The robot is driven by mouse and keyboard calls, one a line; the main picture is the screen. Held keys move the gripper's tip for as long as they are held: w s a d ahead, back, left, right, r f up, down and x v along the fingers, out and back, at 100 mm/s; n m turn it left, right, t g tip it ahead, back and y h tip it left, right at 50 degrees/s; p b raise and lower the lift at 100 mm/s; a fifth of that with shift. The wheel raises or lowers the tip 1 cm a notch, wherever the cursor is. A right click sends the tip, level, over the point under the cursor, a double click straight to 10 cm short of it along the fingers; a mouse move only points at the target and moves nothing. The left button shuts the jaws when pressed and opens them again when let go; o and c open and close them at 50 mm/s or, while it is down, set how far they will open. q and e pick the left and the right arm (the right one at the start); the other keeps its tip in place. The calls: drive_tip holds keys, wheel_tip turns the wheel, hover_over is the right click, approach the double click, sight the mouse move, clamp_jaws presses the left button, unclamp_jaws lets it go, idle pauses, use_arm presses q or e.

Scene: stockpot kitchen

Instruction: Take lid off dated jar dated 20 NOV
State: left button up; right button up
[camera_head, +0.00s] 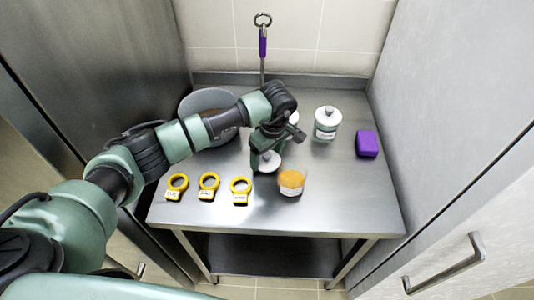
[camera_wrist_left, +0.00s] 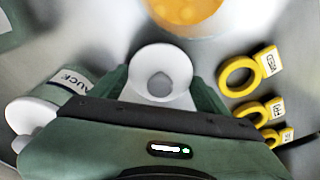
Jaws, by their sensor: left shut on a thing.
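My left gripper (camera_head: 266,150) is shut on a round white lid (camera_head: 267,162) with a grey knob. In the left wrist view the lid (camera_wrist_left: 150,82) sits between the two green fingers (camera_wrist_left: 160,88). An open jar (camera_head: 291,190) with orange contents stands just right of the lid in the head view. The lid is beside this jar, not on it. The jar's label is too small to read, so I cannot tell its date. The jar also shows at the top of the wrist view (camera_wrist_left: 188,14). My right gripper is not in view.
A white-lidded jar (camera_head: 327,123) stands at the back right, near a purple block (camera_head: 367,144). Another is partly hidden behind my gripper. Three yellow labelled rings (camera_head: 208,182) lie along the front left. A grey pot (camera_head: 202,100) is behind my arm. The steel table's front right (camera_head: 350,205) is clear.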

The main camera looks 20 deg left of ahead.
use_arm(q)
drive_tip(key=shift+f, duration=0.25)
drive_tip(key=shift+f+b, duration=0.2)
drive_tip(key=shift+b, duration=0.1)
drive_tip(key=o, duration=1.6)
drive_tip(key=shift+r, duration=0.1)
drive_tip(key=shift+c, duration=0.2)
drive_tip(key=shift+r, duration=0.1)
